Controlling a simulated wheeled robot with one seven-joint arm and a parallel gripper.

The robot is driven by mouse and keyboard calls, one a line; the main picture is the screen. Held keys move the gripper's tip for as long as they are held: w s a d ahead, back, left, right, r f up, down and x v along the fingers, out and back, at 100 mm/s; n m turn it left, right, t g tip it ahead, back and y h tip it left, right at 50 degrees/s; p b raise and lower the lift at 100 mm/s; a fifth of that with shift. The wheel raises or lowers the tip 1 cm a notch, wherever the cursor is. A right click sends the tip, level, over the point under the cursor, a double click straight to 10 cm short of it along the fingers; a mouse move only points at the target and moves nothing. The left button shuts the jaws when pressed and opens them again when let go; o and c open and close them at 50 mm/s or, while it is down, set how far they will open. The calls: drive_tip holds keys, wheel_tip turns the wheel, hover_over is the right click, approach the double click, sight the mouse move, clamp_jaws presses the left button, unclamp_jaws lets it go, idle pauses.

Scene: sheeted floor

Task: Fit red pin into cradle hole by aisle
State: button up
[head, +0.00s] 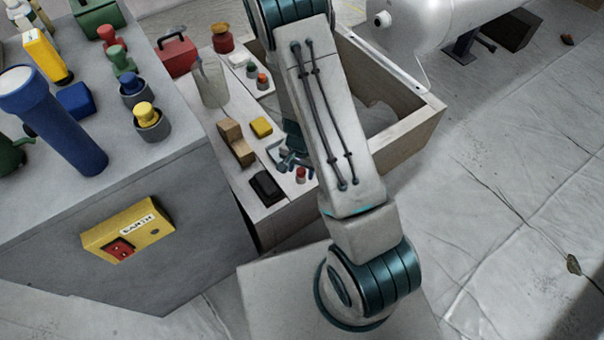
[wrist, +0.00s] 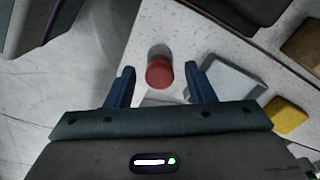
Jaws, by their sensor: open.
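A red-topped pin (head: 300,174) stands on the white speckled bench top near its front edge, beside my gripper (head: 289,157). In the wrist view the red pin (wrist: 160,72) lies between the two blue fingertips, with a gap on each side. My gripper (wrist: 158,78) is open and holds nothing. Another red-topped piece (head: 262,82) sits farther back beside pale blocks. A pale grey square piece (wrist: 232,76) is just right of the fingers in the wrist view. I cannot make out which piece is the cradle; my arm hides part of the bench.
A black block (head: 266,188), wooden blocks (head: 236,143), a yellow block (head: 261,127) and a clear beaker (head: 210,82) crowd the bench. A wooden bin (head: 410,130) is at right. The grey cabinet (head: 60,200) at left carries a blue torch (head: 55,118). Sheeted floor lies open at right.

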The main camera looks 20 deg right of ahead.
sight(301, 170)
drive_tip(key=c, duration=1.1)
drive_tip(key=shift+r+p, duration=3.75)
drive_tip(key=shift+r, duration=0.55)
clamp_jaws()
